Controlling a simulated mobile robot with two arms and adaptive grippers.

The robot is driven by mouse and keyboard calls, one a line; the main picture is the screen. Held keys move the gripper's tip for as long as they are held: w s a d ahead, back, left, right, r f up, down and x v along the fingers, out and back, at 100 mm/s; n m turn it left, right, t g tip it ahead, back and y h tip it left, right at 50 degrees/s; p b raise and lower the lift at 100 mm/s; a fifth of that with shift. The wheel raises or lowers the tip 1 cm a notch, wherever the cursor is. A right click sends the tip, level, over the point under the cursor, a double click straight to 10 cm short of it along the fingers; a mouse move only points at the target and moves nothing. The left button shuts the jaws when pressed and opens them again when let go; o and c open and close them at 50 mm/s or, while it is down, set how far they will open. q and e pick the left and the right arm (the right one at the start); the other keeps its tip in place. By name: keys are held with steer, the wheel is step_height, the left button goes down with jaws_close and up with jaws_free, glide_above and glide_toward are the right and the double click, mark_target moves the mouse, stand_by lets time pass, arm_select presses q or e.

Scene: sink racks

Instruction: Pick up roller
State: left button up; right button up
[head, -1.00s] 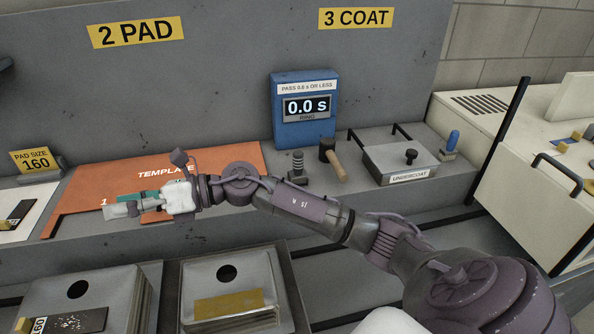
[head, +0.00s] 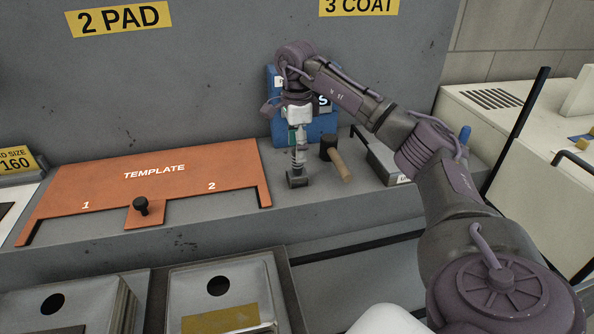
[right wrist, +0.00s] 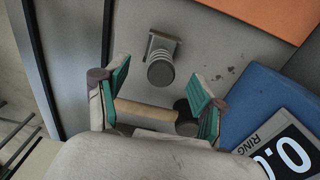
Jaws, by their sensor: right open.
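What I take to be the roller (head: 298,168) stands upright on the grey ledge in front of the blue timer box. It has a grey ribbed handle and a blocky grey foot. In the right wrist view, the roller (right wrist: 160,70) is seen from above, with the round handle end towards the camera. My right gripper (head: 298,146) points down over the handle. Its green-lined fingers are open, and in the right wrist view the handle shows between and slightly beyond the tips. I cannot tell how far the tips reach down beside it. My left gripper is out of view.
A wooden-handled mallet (head: 336,160) lies close on the right. The blue timer box (head: 322,130) stands behind. An orange template (head: 150,180) with a black knob lies left. The grey undercoat tray (head: 384,162) is partly behind my arm. Sink stacks sit in front, below the ledge.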

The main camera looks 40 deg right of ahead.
mark_target(297, 171)
step_height(297, 171, down, 3)
steer(key=shift+r, duration=0.1)
step_height(297, 171, down, 4)
steer(key=shift+f+p, duration=0.15)
steer(key=shift+p, duration=0.9)
steer(key=shift+d+f, duration=0.1)
steer(key=shift+f, duration=0.5)
steer(key=shift+r, duration=0.1)
steer(key=c, duration=1.2)
steer(key=shift+c, duration=0.2)
